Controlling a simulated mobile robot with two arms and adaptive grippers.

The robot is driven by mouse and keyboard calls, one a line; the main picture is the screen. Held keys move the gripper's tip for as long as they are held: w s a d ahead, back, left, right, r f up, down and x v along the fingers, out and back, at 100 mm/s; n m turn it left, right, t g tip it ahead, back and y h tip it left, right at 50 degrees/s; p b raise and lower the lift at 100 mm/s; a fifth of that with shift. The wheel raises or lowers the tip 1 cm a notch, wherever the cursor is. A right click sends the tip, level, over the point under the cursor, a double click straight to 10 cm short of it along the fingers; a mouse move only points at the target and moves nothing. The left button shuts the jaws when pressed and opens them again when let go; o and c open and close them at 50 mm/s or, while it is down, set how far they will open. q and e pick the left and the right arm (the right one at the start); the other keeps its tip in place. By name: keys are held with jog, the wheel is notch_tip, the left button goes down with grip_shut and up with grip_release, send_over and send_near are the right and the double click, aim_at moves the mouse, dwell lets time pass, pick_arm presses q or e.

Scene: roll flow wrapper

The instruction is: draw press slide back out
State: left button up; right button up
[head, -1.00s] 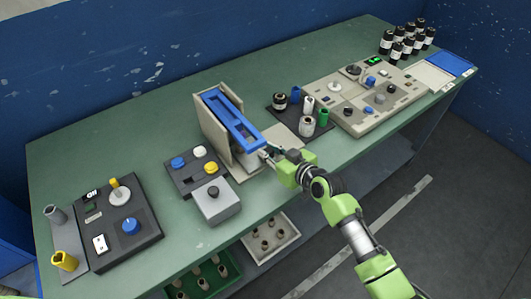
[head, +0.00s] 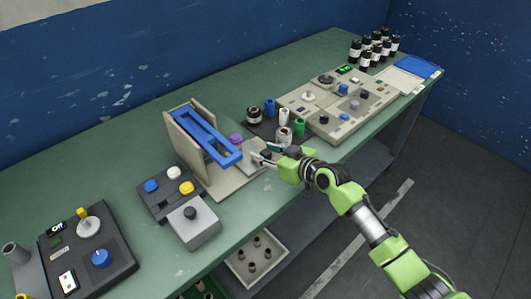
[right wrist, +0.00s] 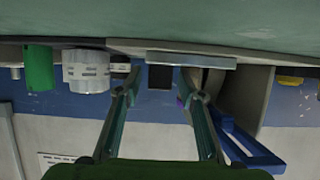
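The press (head: 182,140) is a beige upright frame with a long blue frame-shaped lever (head: 206,135) sloping toward the front. A pale flat plate (head: 258,165), perhaps the slide, lies at its right foot. My right gripper (head: 263,154) is at this plate, right of the lever's end. In the right wrist view its two fingers (right wrist: 160,82) stand apart with nothing clearly held between them. A grey flat plate (right wrist: 190,60) lies beyond the fingertips; whether they touch it I cannot tell. The blue lever (right wrist: 248,148) is beside the right finger there. My left gripper is out of view.
A purple piece (head: 236,139) is behind the lever's end. Several cylinders, including a green one (head: 299,128), stand close behind my right gripper. A button box (head: 193,222) stands left of the press. The table's front edge is below my right arm.

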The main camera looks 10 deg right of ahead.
jog(key=v, duration=1.2)
jog(key=shift+s+f, duration=0.1)
